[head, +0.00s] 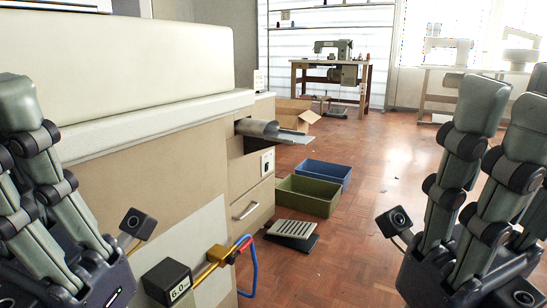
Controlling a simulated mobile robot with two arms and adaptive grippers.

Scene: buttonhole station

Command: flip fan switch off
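A small white plate with a dark switch (267,162) is on the side of the beige machine cabinet, above a drawer handle; it may be the fan switch, but it is too small to read its position. A small pale box (258,82) stands farther back on the cabinet, its markings unclear. No fan is clearly visible. My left gripper (18,105) is at the left edge, fingers extended upward and partly cut off, apart from the switch. My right gripper (506,112) is at the right, its fingers extended, open and empty, far from the cabinet.
A black box reading "6.0" (167,282) and a yellow valve with blue hose (222,254) stick out low in front. A foot pedal (292,230), green bin (307,196), blue bin (325,172) and cardboard box (296,115) are on the floor. Open floor lies right.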

